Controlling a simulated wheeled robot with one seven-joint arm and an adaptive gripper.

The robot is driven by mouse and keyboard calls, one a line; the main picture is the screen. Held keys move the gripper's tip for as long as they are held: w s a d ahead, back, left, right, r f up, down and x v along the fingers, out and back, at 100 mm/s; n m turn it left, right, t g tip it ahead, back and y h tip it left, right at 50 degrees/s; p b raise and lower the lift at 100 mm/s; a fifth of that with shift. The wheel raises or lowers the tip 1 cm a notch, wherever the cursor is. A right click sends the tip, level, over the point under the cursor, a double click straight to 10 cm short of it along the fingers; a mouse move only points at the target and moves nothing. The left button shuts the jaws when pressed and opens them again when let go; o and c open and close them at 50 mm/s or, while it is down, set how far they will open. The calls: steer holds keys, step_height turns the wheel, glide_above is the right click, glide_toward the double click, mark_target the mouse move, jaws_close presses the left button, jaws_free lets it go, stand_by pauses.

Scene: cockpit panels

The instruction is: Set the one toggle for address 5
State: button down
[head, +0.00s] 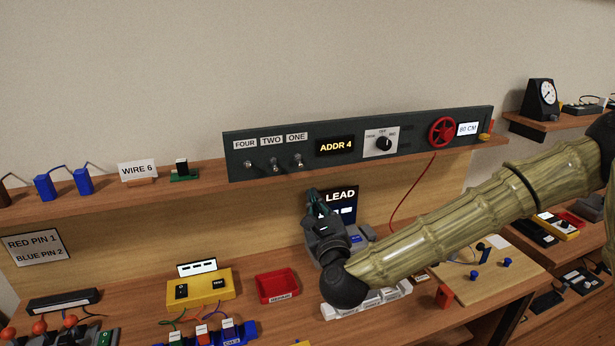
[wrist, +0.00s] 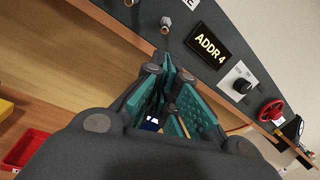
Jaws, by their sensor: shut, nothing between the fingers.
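The dark panel (head: 350,165) on the shelf carries three small metal toggles: FOUR (head: 248,166), TWO (head: 273,164) and ONE (head: 298,161). I cannot tell clearly which way each lever points. The display (head: 336,146) beside them reads ADDR 4; it also shows in the wrist view (wrist: 208,39). My gripper (head: 316,199) is shut and empty, below the panel and apart from it. In the wrist view its teal fingers (wrist: 172,80) point toward the panel, with the ONE toggle (wrist: 165,24) just beyond the tips.
The panel also has a rotary knob (head: 382,143) and a red handwheel (head: 442,131). A screen marked LEAD (head: 341,196) stands behind my gripper. A red tray (head: 277,286) and yellow box (head: 200,287) lie on the bench. The wall below the toggles is clear.

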steer(key=shift+w+a, duration=0.1)
steer(key=p, duration=0.4)
glide_toward(303, 170)
steer(key=x, duration=0.5)
steer(key=shift+w+a, duration=0.1)
steer(key=shift+w, duration=0.5)
